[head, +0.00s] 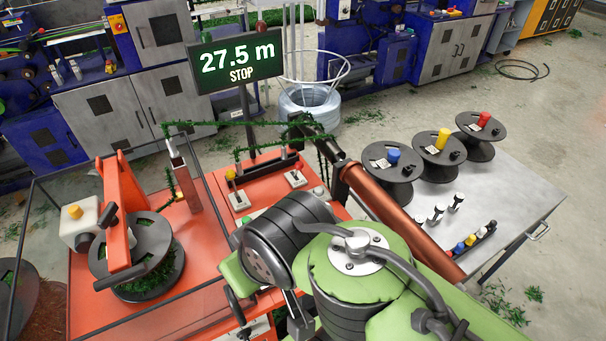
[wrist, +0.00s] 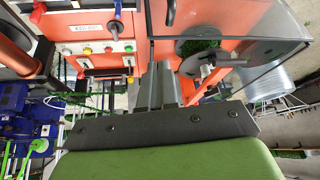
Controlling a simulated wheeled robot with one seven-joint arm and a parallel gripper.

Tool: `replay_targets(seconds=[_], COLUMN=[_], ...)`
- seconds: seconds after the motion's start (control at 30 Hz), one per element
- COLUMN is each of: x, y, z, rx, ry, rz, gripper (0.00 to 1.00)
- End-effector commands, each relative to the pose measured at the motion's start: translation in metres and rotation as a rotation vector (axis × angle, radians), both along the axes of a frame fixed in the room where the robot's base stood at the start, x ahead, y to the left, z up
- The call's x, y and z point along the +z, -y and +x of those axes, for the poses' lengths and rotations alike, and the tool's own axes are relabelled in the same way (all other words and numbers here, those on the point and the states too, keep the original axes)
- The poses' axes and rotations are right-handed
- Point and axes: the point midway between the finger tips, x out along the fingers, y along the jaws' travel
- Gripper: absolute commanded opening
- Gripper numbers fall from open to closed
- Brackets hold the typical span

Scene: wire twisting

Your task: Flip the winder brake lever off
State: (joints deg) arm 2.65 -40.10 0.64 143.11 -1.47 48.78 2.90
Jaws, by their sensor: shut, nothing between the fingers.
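The orange winder machine (head: 190,255) is at the left in the head view. I cannot tell which lever is the brake. My gripper (wrist: 161,66) is shut and empty in front of the winder, between the panel and the spool guard. My arm hides it in the head view.
The winder's spool (head: 135,255) with green garland sits inside a clear guard (wrist: 240,55). The display (head: 237,60) reads 27.5 m STOP. A copper-coloured tube (head: 395,220) crosses beside my arm. A grey table (head: 510,190) at the right holds several spools.

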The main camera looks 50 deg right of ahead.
Motion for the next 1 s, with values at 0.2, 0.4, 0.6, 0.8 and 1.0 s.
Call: replay_targets(seconds=[0.2, 0.4, 0.6, 0.8, 1.0], x=[-0.049, -0.108, -0.157, -0.195, -0.217], y=[0.024, 0.07, 0.146, 0.25, 0.312], z=[0.081, 0.144, 0.177, 0.163, 0.129], rx=[-0.418, -0.916, -1.489, -2.041, 1.952], ry=[-0.019, 0.012, 0.112, 0.326, -0.448], rz=[0.248, 0.684, 1.267, 1.98, -2.096], gripper=[0.0, 0.0, 0.0, 0.0, 0.0])
